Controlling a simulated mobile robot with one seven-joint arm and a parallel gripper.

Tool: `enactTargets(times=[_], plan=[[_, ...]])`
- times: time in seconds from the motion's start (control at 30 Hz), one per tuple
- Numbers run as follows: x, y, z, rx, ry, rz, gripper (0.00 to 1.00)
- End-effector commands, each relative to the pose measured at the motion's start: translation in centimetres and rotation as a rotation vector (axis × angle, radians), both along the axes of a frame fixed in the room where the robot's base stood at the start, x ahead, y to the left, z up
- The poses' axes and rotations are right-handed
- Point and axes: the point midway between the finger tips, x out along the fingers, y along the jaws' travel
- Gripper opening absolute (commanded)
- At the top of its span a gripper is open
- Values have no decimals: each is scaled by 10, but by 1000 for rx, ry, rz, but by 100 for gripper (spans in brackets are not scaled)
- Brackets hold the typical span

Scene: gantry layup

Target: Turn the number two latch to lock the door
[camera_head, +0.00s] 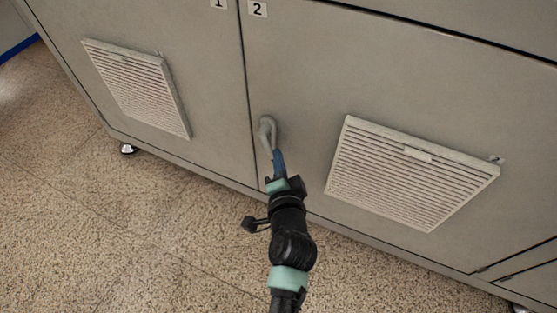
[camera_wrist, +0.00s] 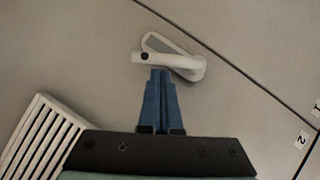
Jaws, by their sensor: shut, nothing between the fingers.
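The number two latch (camera_head: 266,131) is a light grey handle on the door (camera_head: 300,60) labelled 2 (camera_head: 257,9), close to the seam with the door labelled 1. In the wrist view the latch (camera_wrist: 186,63) has a plate with a dark round spot and a lever lying across the view. My gripper (camera_head: 277,152) has blue fingers, closed together, with their tips at the lower part of the latch. In the wrist view the fingertips (camera_wrist: 161,72) are just below the lever, with nothing between them. I cannot tell whether they touch it.
A louvred vent (camera_head: 410,178) is on the right of door 2, and another vent (camera_head: 138,86) is on door 1. The cabinet stands on feet (camera_head: 129,149) above a speckled floor (camera_head: 150,240), which is clear to the left of my arm.

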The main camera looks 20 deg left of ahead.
Motion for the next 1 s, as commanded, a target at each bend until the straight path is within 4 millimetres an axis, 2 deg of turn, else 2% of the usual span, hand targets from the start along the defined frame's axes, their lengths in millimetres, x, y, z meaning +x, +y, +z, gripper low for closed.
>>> enactTargets(times=[0.43, 1.0], plan=[[0, 1, -3, 9, 0, 0, 0], [0, 5, -10, 123, -4, 1, 0]])
